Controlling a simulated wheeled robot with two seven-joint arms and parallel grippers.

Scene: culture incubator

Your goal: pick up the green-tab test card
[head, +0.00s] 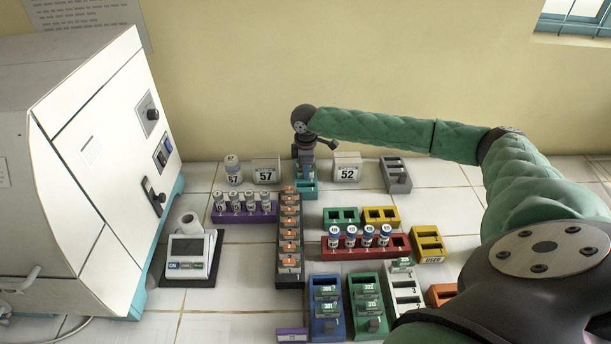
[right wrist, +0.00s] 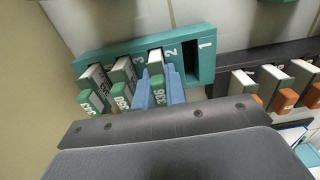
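A teal rack (head: 309,194) stands at the back of the bench, with my right gripper (head: 305,172) pointing down at it. In the right wrist view, the teal rack (right wrist: 205,70) has numbered slots and holds three cards with green tabs. The green-tab test card marked 336 (right wrist: 157,88) sits at slot 2, between the two blue fingers of my right gripper (right wrist: 158,97). The fingers lie close on both sides of its tab; I cannot tell whether they press on it. Two other green-tab cards (right wrist: 121,97) (right wrist: 90,103) stand to its left. Slot 1 is empty. My left gripper is out of view.
A dark rack of orange-tab cards (head: 290,268) runs close in front of the teal rack. A purple vial rack (head: 262,217) and red vial rack (head: 352,254) stand nearby. A white incubator (head: 85,160) fills the left.

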